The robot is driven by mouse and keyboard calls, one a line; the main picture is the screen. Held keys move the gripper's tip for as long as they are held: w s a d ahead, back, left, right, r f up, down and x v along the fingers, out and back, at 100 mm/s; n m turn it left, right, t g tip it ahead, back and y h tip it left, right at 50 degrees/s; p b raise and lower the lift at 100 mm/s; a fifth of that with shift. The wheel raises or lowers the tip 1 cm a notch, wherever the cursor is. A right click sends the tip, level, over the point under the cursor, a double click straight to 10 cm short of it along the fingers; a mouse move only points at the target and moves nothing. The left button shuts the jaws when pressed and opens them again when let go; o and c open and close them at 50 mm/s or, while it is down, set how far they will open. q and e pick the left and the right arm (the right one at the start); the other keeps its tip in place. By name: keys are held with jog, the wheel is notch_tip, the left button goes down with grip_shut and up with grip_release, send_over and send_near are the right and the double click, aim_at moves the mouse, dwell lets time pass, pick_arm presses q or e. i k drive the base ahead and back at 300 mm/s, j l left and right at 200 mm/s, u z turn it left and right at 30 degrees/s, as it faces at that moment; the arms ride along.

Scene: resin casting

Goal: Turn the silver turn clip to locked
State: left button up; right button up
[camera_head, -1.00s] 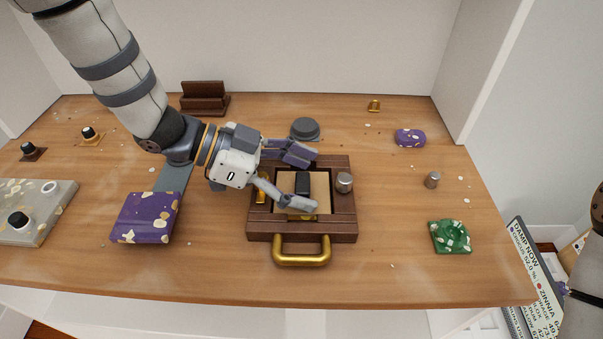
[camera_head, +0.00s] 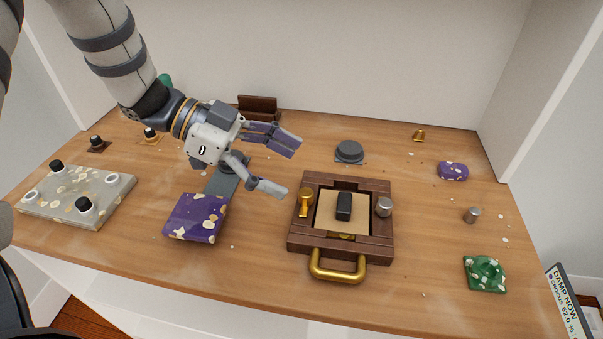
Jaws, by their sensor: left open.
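The silver turn clip (camera_head: 384,207) is a round metal knob on the right side of a dark wooden mould frame (camera_head: 298,244). I cannot tell from its shape which way it is turned. A gold turn clip (camera_head: 305,199) sits on the frame's left side. A black block (camera_head: 344,206) stands on the pale panel inside the frame. My left gripper (camera_head: 287,169) is open and empty, up and left of the frame, apart from both clips. My right gripper is not in view.
A gold handle (camera_head: 338,270) projects from the frame's front. A purple speckled slab (camera_head: 195,218) lies to the left. A grey round lid (camera_head: 349,151) is behind. A small silver cylinder (camera_head: 471,215) and a green tray (camera_head: 485,273) stand right, with clear tabletop between.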

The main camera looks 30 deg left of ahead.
aim_at(384, 205)
jog(key=k, duration=1)
